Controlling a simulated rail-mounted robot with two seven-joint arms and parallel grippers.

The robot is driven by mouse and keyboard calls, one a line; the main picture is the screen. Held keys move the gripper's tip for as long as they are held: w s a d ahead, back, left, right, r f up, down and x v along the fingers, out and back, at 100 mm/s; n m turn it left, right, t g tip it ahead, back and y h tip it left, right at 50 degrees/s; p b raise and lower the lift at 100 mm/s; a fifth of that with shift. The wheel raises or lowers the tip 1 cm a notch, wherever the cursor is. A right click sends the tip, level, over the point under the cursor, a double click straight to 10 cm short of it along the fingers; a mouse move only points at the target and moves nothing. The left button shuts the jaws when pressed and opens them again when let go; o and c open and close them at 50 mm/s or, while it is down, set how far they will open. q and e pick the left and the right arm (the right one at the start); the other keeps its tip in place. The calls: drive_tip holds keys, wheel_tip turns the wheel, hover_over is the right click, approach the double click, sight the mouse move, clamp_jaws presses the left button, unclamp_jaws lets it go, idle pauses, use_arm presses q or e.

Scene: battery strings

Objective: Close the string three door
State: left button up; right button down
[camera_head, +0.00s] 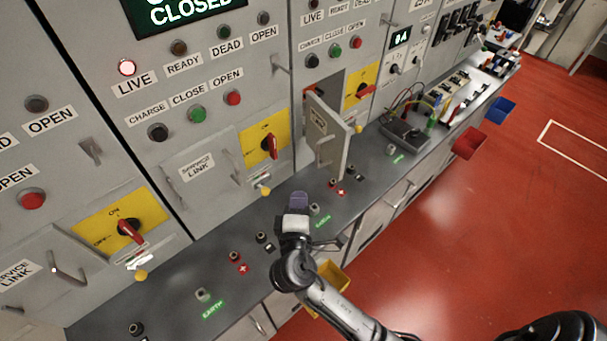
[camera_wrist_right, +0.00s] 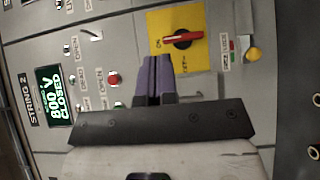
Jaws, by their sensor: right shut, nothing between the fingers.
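A small grey door (camera_head: 328,140) with a bar handle stands open on the cabinet panel right of the middle one in the head view. It sticks out over the grey ledge, with a dark opening (camera_head: 318,88) behind it. I cannot read this panel's string number. My right gripper (camera_head: 298,200) is over the ledge, in front of and to the left of the open door, apart from it. Its purple fingers are shut and empty. In the right wrist view the shut fingers (camera_wrist_right: 155,75) point at the String 2 panel; the door does not show there. My left gripper is not in view.
The middle panel's service link door (camera_head: 200,170) looks shut, beside a yellow switch plate with a red handle (camera_head: 269,146). Terminals line the ledge (camera_head: 175,318). A test box with leads (camera_head: 405,130) sits farther right. Yellow, red and blue bins hang along the front edge. Red floor is open at right.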

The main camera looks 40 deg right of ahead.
drive_tip(key=s+d+p+x, duration=0.1)
drive_tip(key=d+p+x, duration=0.1)
drive_tip(key=x, duration=1)
drive_tip(key=shift+s, duration=0.25)
drive_tip(key=shift+d+f, duration=0.1)
drive_tip(key=shift+d, duration=0.05)
